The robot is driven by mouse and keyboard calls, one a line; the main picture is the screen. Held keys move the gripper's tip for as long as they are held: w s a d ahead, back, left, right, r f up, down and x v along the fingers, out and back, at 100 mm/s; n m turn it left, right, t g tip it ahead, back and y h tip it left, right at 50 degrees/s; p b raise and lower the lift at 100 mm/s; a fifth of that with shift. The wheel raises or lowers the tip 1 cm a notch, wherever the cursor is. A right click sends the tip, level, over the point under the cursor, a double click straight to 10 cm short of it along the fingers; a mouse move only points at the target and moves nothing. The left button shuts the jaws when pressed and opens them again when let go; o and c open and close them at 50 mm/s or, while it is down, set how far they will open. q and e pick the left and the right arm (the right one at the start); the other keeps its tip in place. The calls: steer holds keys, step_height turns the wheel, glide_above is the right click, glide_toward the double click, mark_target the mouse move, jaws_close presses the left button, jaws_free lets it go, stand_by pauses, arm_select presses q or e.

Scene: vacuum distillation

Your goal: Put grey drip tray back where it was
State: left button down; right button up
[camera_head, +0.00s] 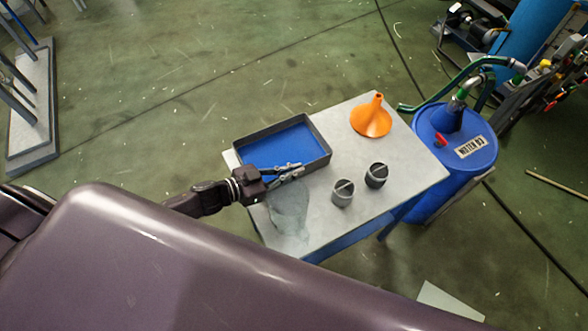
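The drip tray (322,143) is a shallow rectangular tray with dark grey walls and a blue inside. It lies on the back left part of a light grey table (408,176). My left gripper (296,171) reaches in from the left, at the tray's near wall. Its fingers point right and overlap that wall in the picture. I cannot tell whether they are closed on the wall or only beside it. The tray looks flat and empty; the gripper hides part of its near side. My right gripper is not in view.
An orange funnel (371,119) stands at the table's back right. Two small grey containers (342,194) (376,176) stand near the front. A dull grey patch (288,212) shows in front of the gripper. A blue drum (456,148) with hoses stands right of the table.

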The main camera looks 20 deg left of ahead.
arm_select(q)
steer(key=c, duration=2.2)
jaws_free()
steer(key=shift+o, duration=0.2)
steer(key=shift+s, duration=0.1)
steer(key=b+v, duration=0.1)
steer(key=v, duration=1.1)
